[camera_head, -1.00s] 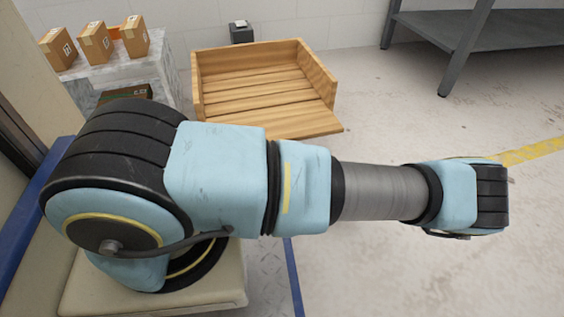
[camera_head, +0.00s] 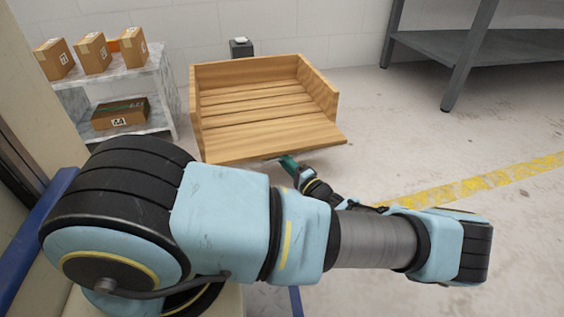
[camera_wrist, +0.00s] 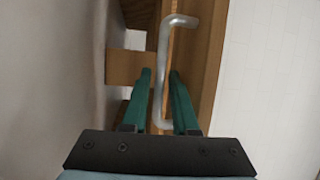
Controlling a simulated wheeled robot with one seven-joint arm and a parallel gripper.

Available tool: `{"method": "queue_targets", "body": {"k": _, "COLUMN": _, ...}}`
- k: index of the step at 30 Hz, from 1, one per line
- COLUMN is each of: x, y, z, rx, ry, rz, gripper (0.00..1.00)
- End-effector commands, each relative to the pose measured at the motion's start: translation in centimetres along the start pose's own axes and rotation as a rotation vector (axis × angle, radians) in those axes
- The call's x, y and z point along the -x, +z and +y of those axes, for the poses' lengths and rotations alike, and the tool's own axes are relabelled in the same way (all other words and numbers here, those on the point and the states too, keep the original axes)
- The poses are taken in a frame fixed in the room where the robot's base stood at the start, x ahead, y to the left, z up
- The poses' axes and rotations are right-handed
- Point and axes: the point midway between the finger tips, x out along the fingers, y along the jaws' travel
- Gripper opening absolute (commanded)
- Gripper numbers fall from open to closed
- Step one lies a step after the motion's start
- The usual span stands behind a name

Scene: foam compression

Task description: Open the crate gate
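The wooden crate (camera_head: 318,88) stands on the floor by the back wall in the head view. Its front gate (camera_head: 272,137) leans outward from the crate, so the slatted inside shows. My gripper (camera_head: 290,163) is at the gate's outer lower edge, partly hidden behind my arm. In the wrist view, a bent metal handle (camera_wrist: 163,60) runs along the wood. My gripper's two green fingers (camera_wrist: 160,80) stand apart on either side of the handle, with narrow gaps showing. Whether a finger touches it is hard to tell.
A marble shelf (camera_head: 163,88) with several cardboard boxes (camera_head: 94,53) stands left of the crate. A dark grey table (camera_head: 460,75) stands at the back right. The floor (camera_head: 400,145) between is clear, with a yellow stripe (camera_head: 480,184).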

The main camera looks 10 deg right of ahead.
Motion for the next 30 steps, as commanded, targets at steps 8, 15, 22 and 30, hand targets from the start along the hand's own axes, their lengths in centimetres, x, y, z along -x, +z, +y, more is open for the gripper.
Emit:
{"method": "queue_targets", "body": {"k": 8, "x": -0.19, "y": 0.01, "z": -0.07, "rx": 0.0, "ry": 0.0, "rz": -0.001, "gripper": 0.27}}
{"method": "queue_targets", "body": {"k": 15, "x": -0.17, "y": 0.0, "z": -0.06, "rx": 0.001, "ry": 0.0, "rz": -0.001, "gripper": 0.0}}
{"method": "queue_targets", "body": {"k": 22, "x": -0.16, "y": 0.0, "z": -0.05, "rx": 0.001, "ry": 0.0, "rz": -0.001, "gripper": 0.0}}
{"method": "queue_targets", "body": {"k": 30, "x": -0.15, "y": 0.0, "z": -0.04, "rx": 0.001, "ry": 0.0, "rz": -0.001, "gripper": 0.0}}
